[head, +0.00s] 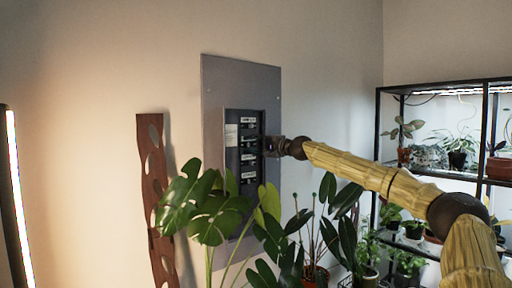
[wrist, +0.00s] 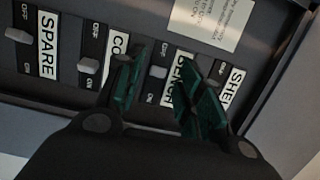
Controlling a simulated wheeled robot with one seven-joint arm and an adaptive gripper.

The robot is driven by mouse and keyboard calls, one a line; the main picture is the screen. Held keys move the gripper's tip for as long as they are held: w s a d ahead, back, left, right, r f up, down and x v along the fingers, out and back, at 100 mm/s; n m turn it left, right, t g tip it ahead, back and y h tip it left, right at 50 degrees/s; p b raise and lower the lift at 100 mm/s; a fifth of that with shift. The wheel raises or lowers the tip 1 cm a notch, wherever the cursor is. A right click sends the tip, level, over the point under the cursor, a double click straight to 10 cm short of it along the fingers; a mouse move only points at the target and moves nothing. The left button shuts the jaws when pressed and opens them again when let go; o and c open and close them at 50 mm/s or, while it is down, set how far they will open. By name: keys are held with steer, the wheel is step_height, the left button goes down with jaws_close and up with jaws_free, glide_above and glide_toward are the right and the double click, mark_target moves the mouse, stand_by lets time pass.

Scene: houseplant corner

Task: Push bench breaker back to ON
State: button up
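The bench breaker (wrist: 157,72) shows in the wrist view between my two fingers, with a small grey toggle between its OFF and ON marks. Its white label (wrist: 178,88) is partly hidden by my right finger. My gripper (wrist: 162,85) is open, its dark green fingertips apart on either side of the toggle, with nothing held. I cannot tell whether a fingertip touches the panel. In the head view my gripper (head: 270,146) is at the breaker panel (head: 213,92), at the right edge of the breaker column.
A large-leaved plant (head: 215,215) stands before the panel's lower part.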

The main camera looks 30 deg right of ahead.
steer(key=shift+f, duration=0.1)
steer(key=shift+s, duration=0.2)
steer(key=shift+s+d, duration=0.4)
steer(key=shift+s, duration=0.2)
steer(key=shift+s+d, duration=0.35)
steer(key=shift+s, duration=0.2)
glide_toward(249, 145)
steer(key=shift+v, duration=1.8)
steer(key=shift+d, duration=0.35)
